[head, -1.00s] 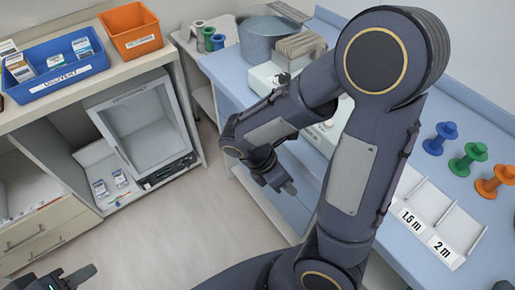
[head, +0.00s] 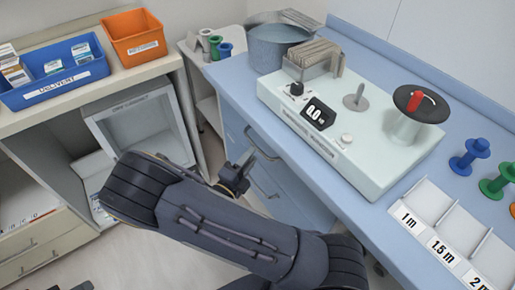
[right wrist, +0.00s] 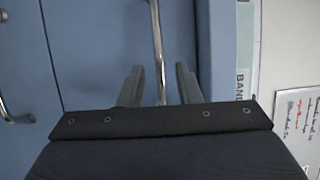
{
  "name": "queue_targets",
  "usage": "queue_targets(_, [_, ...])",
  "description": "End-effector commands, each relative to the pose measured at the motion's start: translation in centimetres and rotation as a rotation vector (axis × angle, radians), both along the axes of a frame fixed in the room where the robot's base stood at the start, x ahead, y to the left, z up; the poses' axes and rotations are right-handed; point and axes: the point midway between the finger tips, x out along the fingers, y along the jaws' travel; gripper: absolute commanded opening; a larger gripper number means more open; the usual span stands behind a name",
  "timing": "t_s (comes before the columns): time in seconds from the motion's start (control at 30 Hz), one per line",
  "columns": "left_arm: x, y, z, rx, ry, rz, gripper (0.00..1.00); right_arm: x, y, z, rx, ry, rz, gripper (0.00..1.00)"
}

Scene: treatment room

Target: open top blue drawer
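The top blue drawer (head: 290,158) is in the blue cabinet under the counter and looks shut. Its curved metal handle (head: 262,145) is just above my right gripper (head: 243,163) in the head view. In the right wrist view my right gripper (right wrist: 159,88) is open, and the handle (right wrist: 157,40) runs between its two fingers, with a gap on each side. Whether a finger touches it cannot be told. A lower drawer's handle (right wrist: 8,112) shows at the left. Only dark scraps of my left gripper (head: 78,286) show at the bottom edge.
The counter (head: 350,58) above the drawers carries a weighing device (head: 340,140), a grey bucket (head: 275,48), spools (head: 468,157) and a labelled tray (head: 440,215). A shelf unit with a blue bin (head: 55,90) and an orange bin (head: 133,38) stands at the left.

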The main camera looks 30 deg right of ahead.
Motion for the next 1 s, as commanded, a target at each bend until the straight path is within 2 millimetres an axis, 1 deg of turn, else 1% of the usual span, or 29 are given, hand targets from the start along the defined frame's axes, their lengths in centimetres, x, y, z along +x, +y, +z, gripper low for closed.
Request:
queue_targets(0.03, [0.0,0.0,0.0,0.0,0.0,0.0,0.36,0.4,-0.9,0.1,0.001,0.0,-0.004,0.31])
queue_targets(0.1, [0.0,0.0,0.0,0.0,0.0,0.0,0.36,0.8,-1.9,0.2,0.001,0.0,-0.005,0.31])
queue_targets(0.3, [0.0,0.0,0.0,0.0,0.0,0.0,0.36,1.8,-3.7,0.4,0.003,-0.002,-0.003,0.31])
queue_targets(0.43, [0.0,0.0,0.0,0.0,0.0,0.0,0.36,2.0,-4.1,0.5,0.004,-0.002,-0.002,0.31])
queue_targets(0.63, [0.0,0.0,0.0,0.0,0.0,0.0,0.36,2.0,-4.1,0.5,0.005,-0.002,-0.002,0.31])
queue_targets(0.87, [0.0,0.0,0.0,0.0,0.0,0.0,0.36,2.0,-4.0,0.5,0.004,-0.002,-0.002,0.01])
queue_targets(1.0, [0.0,0.0,0.0,0.0,0.0,0.0,0.36,2.0,-4.0,0.5,0.004,-0.002,-0.002,0.0])
